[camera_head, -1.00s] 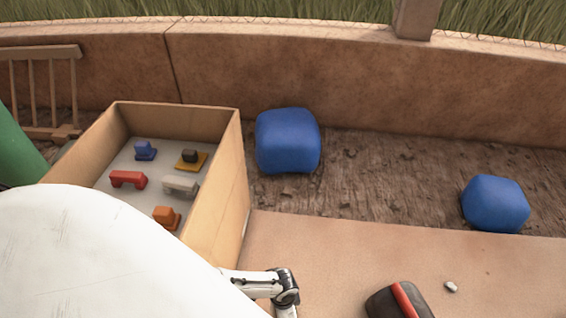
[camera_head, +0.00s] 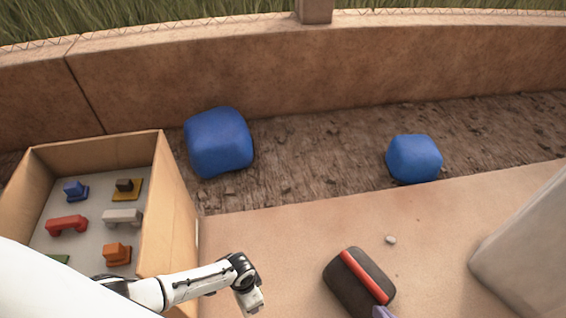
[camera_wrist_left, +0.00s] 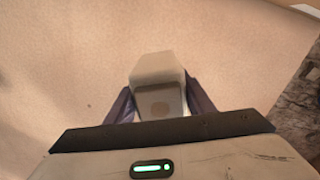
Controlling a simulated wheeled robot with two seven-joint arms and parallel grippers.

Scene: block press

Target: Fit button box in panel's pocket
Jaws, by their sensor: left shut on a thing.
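In the left wrist view, my left gripper (camera_wrist_left: 160,103) is shut on a pale cream box (camera_wrist_left: 158,68). The box's near face is grey with a faint round spot, so it looks like the button box. In the head view, my left arm comes in from the left and its gripper is below the frame. One purple-grey fingertip of my right gripper (camera_head: 382,312) shows at the bottom edge, beside a dark block with a red stripe (camera_head: 358,282). Whether it touches that block is unclear. I cannot make out the panel or its pocket in either view.
An open cardboard box (camera_head: 180,225) at the left holds several coloured blocks. Two blue lumps (camera_head: 219,142) (camera_head: 414,158) lie along the wall (camera_head: 270,80). A large grey block (camera_head: 530,250) stands at the right. A small pebble (camera_head: 390,239) lies on the otherwise clear tan surface.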

